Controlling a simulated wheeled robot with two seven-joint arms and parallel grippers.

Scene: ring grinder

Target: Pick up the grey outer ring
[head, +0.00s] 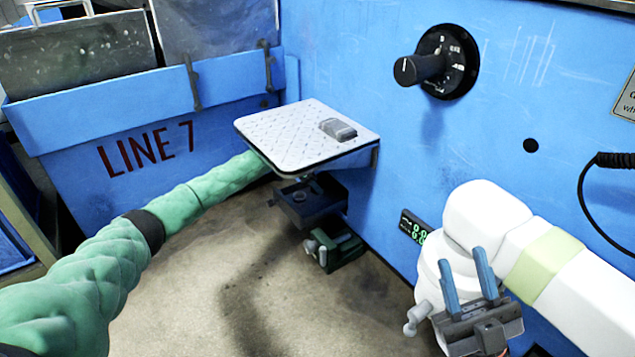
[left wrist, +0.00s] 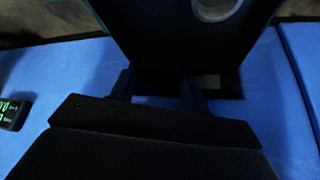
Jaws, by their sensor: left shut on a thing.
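A grey, curved, ring-like edge (left wrist: 217,9) shows at the top of the left wrist view, cut off by the frame. I cannot tell whether it is the outer ring. In that view my left gripper (left wrist: 157,84) is shut on a dark thing between its spaced fingers, just below a dark blue panel (left wrist: 170,35). Deep shadow hides what is held. In the head view my green-sleeved left arm runs behind the shelf plate, which hides the hand. My right gripper (head: 463,256) is open and empty, its blue fingers pointing up. No grey ring is clear in the head view.
A pale patterned shelf plate (head: 275,127) juts from the blue wall, with a small grey block (head: 338,128) on it. Below are a dark box (head: 312,203) and a green fixture (head: 335,250). A black knob (head: 440,65) and a display (head: 414,227) are on the wall.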

